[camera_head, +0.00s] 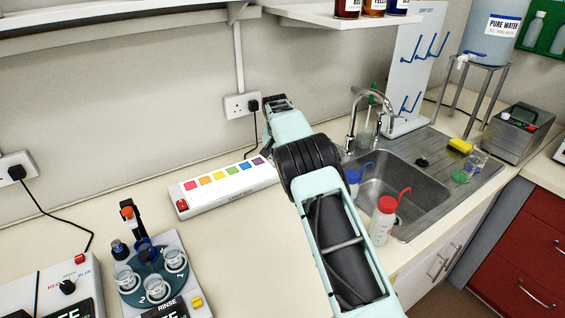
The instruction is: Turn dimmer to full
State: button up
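No control is clearly marked as the dimmer in this view. A long white light box (225,202) with a row of coloured squares lies on the bench near the wall. It has a red switch (182,205) at its left end, and its right end is hidden behind my arm. A round black knob (67,287) sits on a device at the bottom left; its setting is too small to read. My arm reaches up past the light box's right end towards the wall. My gripper's fingers cannot be made out; they are hidden beyond the arm.
A carousel device (160,282) with glass cups stands at the front left. Bottles with blue and red (383,220) tops stand by the sink (405,195) on the right. A wall socket (242,105) with a plug is behind my arm. A shelf (325,14) hangs above.

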jog(key=v, duration=1.1)
jog(key=shift+r, duration=0.2)
